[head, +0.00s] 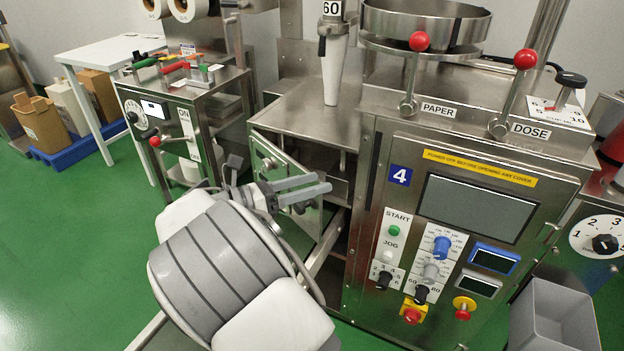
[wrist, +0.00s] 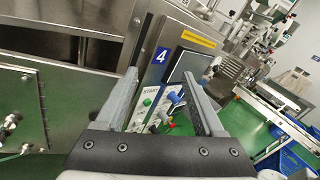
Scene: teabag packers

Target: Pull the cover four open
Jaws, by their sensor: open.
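The cover (head: 268,152) is a steel door on the machine marked 4 (head: 400,176), left of its control panel. It stands partly open, with the dark inside showing to its right. In the wrist view the space between my fingers (wrist: 162,85) holds nothing; the control panel shows beyond. I cannot tell whether a finger touches the cover.
The control panel's screen (head: 478,208), knobs and red buttons lie right of the cover. Above are red-knobbed levers marked PAPER (head: 438,109) and DOSE (head: 530,129). A smaller machine (head: 180,120) stands behind at left. A grey bin (head: 552,318) is at lower right. Green floor at left is clear.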

